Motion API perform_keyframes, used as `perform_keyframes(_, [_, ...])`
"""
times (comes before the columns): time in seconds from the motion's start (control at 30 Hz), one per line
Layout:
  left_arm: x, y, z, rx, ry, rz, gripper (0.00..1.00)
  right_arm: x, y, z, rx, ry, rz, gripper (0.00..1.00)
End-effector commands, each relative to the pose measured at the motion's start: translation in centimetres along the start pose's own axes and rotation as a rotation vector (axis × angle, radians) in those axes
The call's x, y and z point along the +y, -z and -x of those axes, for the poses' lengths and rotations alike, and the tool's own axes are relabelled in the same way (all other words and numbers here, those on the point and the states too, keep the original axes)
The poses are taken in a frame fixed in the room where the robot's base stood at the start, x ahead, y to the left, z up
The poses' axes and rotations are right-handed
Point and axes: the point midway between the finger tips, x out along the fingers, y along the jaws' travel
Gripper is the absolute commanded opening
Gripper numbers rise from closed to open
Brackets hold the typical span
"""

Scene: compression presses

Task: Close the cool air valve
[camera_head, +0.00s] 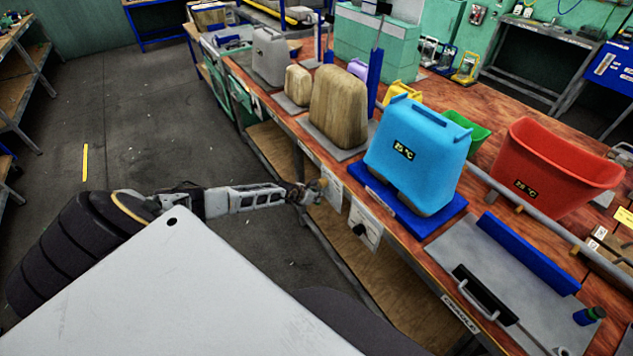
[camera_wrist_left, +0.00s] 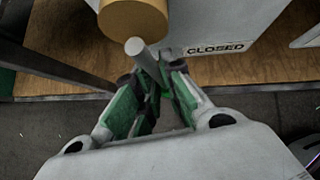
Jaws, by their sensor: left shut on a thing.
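The valve shows in the left wrist view as a tan round knob (camera_wrist_left: 133,18) with a grey rod-like handle (camera_wrist_left: 138,50). It sits in front of a white panel (camera_wrist_left: 225,25) lettered "CLOSED". My left gripper (camera_wrist_left: 157,80) has its green-padded fingers drawn together at the near end of the handle and is shut on it. In the head view my left gripper (camera_head: 314,190) is at a white panel (camera_head: 333,192) on the bench's front side, where the valve is small and partly hidden. My right gripper is not in view.
A second panel with a black knob (camera_head: 359,229) is just right of it. A blue press (camera_head: 415,150), a wooden block (camera_head: 338,105) and a red bin (camera_head: 548,165) stand on the bench. A lower shelf (camera_head: 352,268) lies under it. The floor at left is clear.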

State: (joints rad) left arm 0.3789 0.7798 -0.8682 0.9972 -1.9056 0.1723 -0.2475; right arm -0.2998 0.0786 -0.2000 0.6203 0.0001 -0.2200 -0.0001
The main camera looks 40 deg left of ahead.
Motion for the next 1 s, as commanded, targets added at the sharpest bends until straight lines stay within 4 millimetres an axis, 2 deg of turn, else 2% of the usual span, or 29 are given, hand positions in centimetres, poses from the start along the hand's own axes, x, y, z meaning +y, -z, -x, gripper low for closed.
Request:
perform_keyframes(0.07, [0.0,0.4,0.0,0.006,-0.001,-0.002,0.00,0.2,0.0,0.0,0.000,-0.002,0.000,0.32])
perform_keyframes(0.1, [0.0,0.4,0.0,0.006,-0.001,-0.002,0.15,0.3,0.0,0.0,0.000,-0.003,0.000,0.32])
perform_keyframes(0.23, [0.1,0.3,0.0,0.004,-0.001,-0.001,0.32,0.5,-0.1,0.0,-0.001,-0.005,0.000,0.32])
perform_keyframes(0.67, [0.1,0.1,0.1,0.001,0.000,0.000,0.32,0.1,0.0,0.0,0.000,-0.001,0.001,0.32])
perform_keyframes(1.0, [0.0,0.3,1.1,0.002,0.002,0.002,0.32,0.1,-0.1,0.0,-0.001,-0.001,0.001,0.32])
